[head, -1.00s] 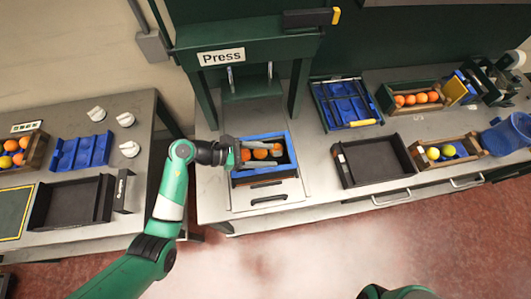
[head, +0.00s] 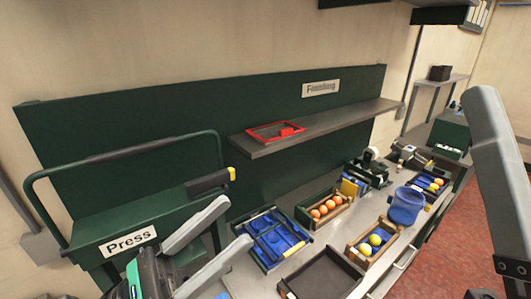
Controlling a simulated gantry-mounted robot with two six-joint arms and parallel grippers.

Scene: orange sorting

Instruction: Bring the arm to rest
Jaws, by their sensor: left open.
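My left gripper (head: 236,222) is at the bottom left of the head view, with its two grey fingers spread and nothing between them. It is raised in front of the green press (head: 150,200), whose white sign reads "Press". A large grey finger-like part of my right gripper (head: 490,150) comes in close at the right edge. Only that one part shows, so its opening cannot be told.
On the bench are a blue rack (head: 272,236), a crate of oranges (head: 306,219), a crate with yellow-green fruit (head: 357,248), an empty dark tray (head: 322,276) and a blue bucket (head: 405,207). A shelf (head: 330,119) above carries a red frame (head: 275,131).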

